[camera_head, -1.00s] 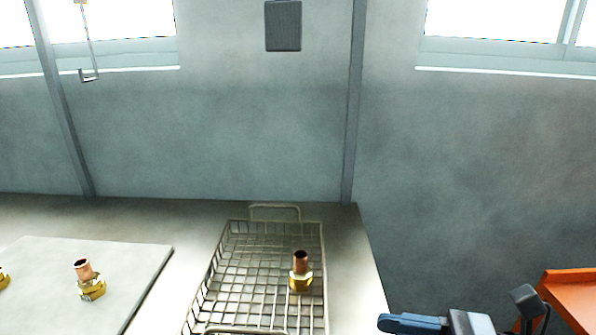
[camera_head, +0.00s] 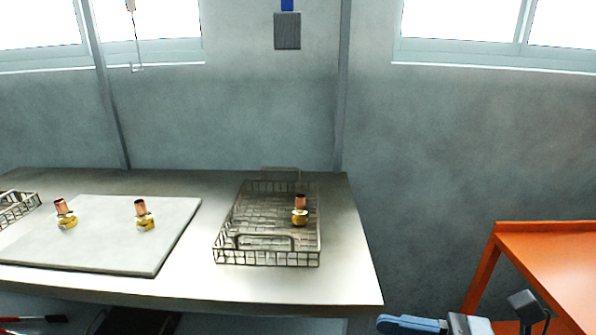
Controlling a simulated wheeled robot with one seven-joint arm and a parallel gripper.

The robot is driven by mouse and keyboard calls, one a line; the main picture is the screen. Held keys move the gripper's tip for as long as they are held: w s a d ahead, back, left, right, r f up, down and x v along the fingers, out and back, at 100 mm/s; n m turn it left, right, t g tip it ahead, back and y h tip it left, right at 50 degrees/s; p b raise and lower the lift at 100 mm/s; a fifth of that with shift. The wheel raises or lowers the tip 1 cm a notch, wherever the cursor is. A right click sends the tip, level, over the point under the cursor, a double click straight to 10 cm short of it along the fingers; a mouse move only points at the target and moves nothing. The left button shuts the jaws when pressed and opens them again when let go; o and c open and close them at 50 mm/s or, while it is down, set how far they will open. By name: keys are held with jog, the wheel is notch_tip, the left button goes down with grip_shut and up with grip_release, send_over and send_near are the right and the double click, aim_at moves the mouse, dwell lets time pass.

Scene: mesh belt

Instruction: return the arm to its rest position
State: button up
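My gripper (camera_head: 400,324) shows at the bottom edge, right of the table's front right corner. Only a blue finger-like part and some dark and grey parts are in view, so I cannot tell whether it is open or shut. It is apart from the table and the fittings. One brass-and-copper fitting (camera_head: 300,211) stands in the wire mesh basket (camera_head: 266,259) on the right of the table. Two similar fittings, a left one (camera_head: 65,214) and a right one (camera_head: 144,215), stand on the pale grey board (camera_head: 110,250).
The metal table (camera_head: 345,235) runs along the back wall. A second wire basket (camera_head: 18,208) is cut off at the left edge. An orange table or stand (camera_head: 555,255) is at the right. Between it and the metal table there is a gap.

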jog(key=s+f+t+h, duration=0.4)
jog(key=f+t+h, duration=0.25)
jog(key=f, duration=0.65)
jog(key=s+d+f+n+h, duration=0.4)
jog(key=s+d+h, duration=0.1)
jog(key=s+h, duration=0.15)
jog(key=s+d+r+n+t+h, duration=0.1)
jog(key=s+d+r+n+h, duration=0.1)
jog(key=s+r+n, duration=0.3)
jog(key=s+d+r+n+t+h, duration=0.2)
jog(key=s+r+n, duration=0.3)
jog(key=s+n, duration=0.6)
jog(key=shift+s+d+r, duration=0.2)
jog(key=shift+d, duration=0.05)
jog(key=shift+t, duration=0.25)
